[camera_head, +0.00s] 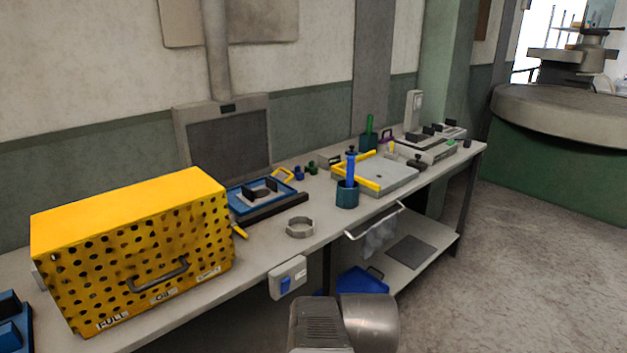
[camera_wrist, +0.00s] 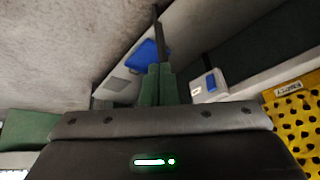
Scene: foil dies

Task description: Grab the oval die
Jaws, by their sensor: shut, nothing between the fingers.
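A grey metal ring (camera_head: 300,234) with a low wall lies on the bench's front part, right of the yellow box. I cannot tell whether it is the oval die. A blue-edged tray (camera_head: 236,208) behind it holds dark blocks around a small grey rounded piece, too small to make out. My gripper (camera_wrist: 158,84) shows in the wrist view with its green fingers together and nothing between them. It is apart from both, and neither shows clearly in that view. In the head view only a grey part of my arm shows, low in front of the bench.
A teal cup (camera_head: 347,196) with a blue-handled tool and a grey plate (camera_head: 391,178) with yellow bars stand to the right. A switch box (camera_head: 287,277) and a rail (camera_head: 374,222) jut from the bench front.

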